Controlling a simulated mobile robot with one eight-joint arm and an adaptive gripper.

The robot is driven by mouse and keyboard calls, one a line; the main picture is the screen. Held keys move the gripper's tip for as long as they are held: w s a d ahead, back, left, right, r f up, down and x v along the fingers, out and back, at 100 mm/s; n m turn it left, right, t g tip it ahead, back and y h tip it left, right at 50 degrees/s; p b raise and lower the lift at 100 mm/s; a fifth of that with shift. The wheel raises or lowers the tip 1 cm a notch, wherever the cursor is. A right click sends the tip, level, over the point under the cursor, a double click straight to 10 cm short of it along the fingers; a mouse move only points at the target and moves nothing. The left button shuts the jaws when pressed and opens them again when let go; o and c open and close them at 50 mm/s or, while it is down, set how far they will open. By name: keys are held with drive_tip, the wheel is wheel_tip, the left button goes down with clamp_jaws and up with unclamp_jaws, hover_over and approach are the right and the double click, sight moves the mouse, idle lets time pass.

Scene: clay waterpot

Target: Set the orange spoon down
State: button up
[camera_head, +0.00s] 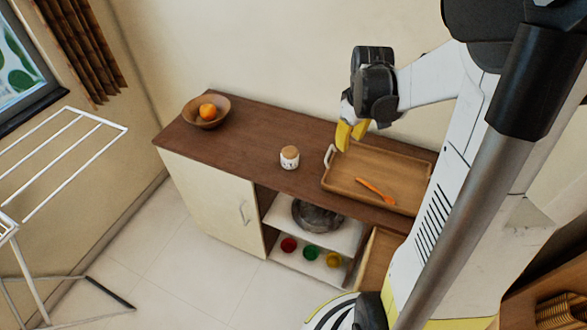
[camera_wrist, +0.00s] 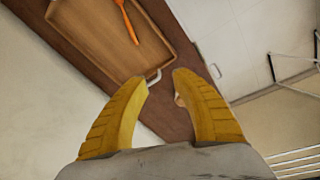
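The orange spoon (camera_head: 375,190) lies flat in the wooden tray (camera_head: 345,187) on top of the brown cabinet. In the wrist view the spoon (camera_wrist: 127,20) lies in the tray (camera_wrist: 88,42) at the top, partly cut off by the frame edge. My gripper (camera_head: 347,136) is above the cabinet top, by the tray's left end and its white handle, apart from the spoon. In the wrist view my gripper's yellow fingers (camera_wrist: 160,80) are spread with nothing held between them.
A white jar with a cork-coloured lid (camera_head: 289,158) stands left of the tray. A wooden bowl (camera_head: 220,113) with an orange (camera_head: 208,112) is at the far left end. Shelves below hold a dark pot (camera_head: 317,215) and several coloured items. A white drying rack (camera_head: 75,150) stands at left.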

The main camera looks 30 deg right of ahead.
drive_tip(key=s+a+r+m+t, duration=0.1)
drive_tip(key=s+a+r, duration=0.4)
drive_tip(key=a, duration=0.6)
drive_tip(key=s+a+r+m+t+y, duration=0.1)
drive_tip(key=s+a+r+t, duration=0.3)
drive_tip(key=a, duration=0.8)
drive_tip(key=shift+s+r, duration=0.45)
drive_tip(key=shift+s, duration=0.1)
